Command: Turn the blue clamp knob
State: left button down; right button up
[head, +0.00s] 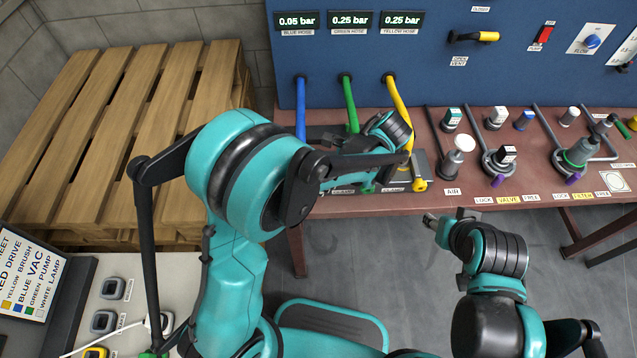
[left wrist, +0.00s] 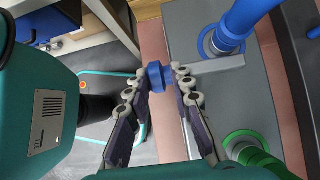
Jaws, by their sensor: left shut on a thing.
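The blue clamp knob (left wrist: 157,78) sits between the fingertips of my left gripper (left wrist: 164,72) in the left wrist view. The fingers are shut on it from both sides. In the head view my left arm hides the knob and the fingers. The blue hose (head: 300,112) runs down from the panel to the bench; its lower end (left wrist: 228,38) stands in a collar beside the gripper. The green clamp knob (head: 368,187) and the yellow clamp knob (head: 419,185) show at the bench's front edge. My right gripper (head: 431,218) hangs in front of the bench, apart from it; its opening is too small to tell.
The green hose (head: 350,105) and yellow hose (head: 398,105) stand close to my left arm. The blue panel (head: 430,70) rises behind the bench. Valves and pipes (head: 500,157) fill the bench's right. A wooden pallet (head: 110,110) stands left.

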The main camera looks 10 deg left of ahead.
pick_arm(q)
jog(key=c, duration=1.3)
grip_release()
jog(key=v, duration=0.7)
jog(key=shift+d+r, duration=0.15)
jog(key=shift+r, duration=0.05)
jog(key=s+a+n+t+h, duration=0.2)
jog(key=s+a+n+t, duration=0.1)
jog(key=n, duration=0.2)
jog(key=s+a+r+n+t+h, duration=0.1)
jog(key=s+a+n+t+h, duration=0.1)
jog(key=s+a+n+t, duration=0.1)
jog(key=s+a+r+n+t+h, duration=0.1)
jog(key=s+a+n+t+h, duration=0.2)
jog(key=a+n, duration=0.2)
jog(key=shift+s+r+n, duration=0.25)
jog(key=shift+n, duration=0.65)
